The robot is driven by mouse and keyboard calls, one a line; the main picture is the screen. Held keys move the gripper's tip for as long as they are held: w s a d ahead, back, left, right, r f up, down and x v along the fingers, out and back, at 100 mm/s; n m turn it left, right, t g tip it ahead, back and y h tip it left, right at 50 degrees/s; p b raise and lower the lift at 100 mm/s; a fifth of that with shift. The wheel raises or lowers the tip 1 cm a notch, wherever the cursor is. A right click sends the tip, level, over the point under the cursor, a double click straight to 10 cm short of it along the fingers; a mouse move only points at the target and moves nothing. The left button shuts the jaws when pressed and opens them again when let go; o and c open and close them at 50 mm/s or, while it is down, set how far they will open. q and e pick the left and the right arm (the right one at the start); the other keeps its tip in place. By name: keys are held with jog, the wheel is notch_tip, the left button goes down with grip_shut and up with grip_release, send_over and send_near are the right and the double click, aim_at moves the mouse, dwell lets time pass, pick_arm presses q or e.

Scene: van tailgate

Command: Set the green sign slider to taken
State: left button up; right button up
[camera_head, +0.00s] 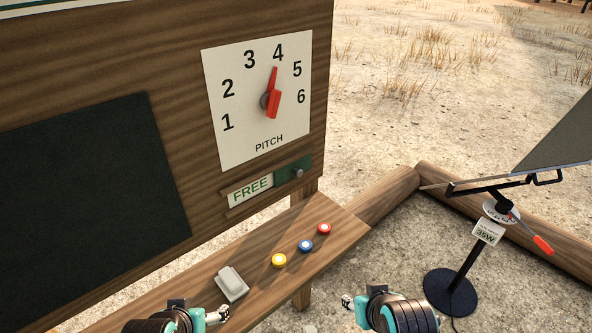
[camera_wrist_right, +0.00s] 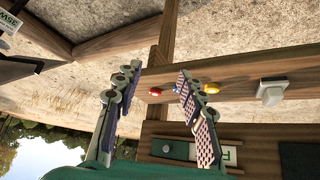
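The green sign slider (camera_head: 290,175) is a dark green plate with a small metal knob, in a wooden rail under the pitch dial. It sits at the right end and leaves a pale FREE label (camera_head: 250,190) showing at its left. The right wrist view, turned over, also shows the slider (camera_wrist_right: 178,151). My right gripper (camera_wrist_right: 157,88) is open and empty, its two fingers well apart. In the head view my right gripper (camera_head: 348,302) is low, right of the shelf and apart from the slider. My left gripper (camera_head: 223,313) is near the shelf's front; its opening is unclear.
The wooden shelf (camera_head: 330,243) below the slider carries a white rocker switch (camera_head: 231,283) and yellow (camera_head: 279,260), blue (camera_head: 305,245) and red (camera_head: 324,229) buttons. The pitch dial (camera_head: 225,75) has a red pointer. A stand (camera_head: 463,265) with a red-handled lever is at right.

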jog(key=shift+o, duration=0.4)
jog(key=m+t+y, duration=0.7)
jog(key=m+y, duration=0.4)
jog(key=m, duration=1.8)
send_near(301, 173)
jog(key=b+x, duration=0.1)
jog(key=x, duration=0.7)
jog(key=shift+a, duration=0.15)
grip_shut()
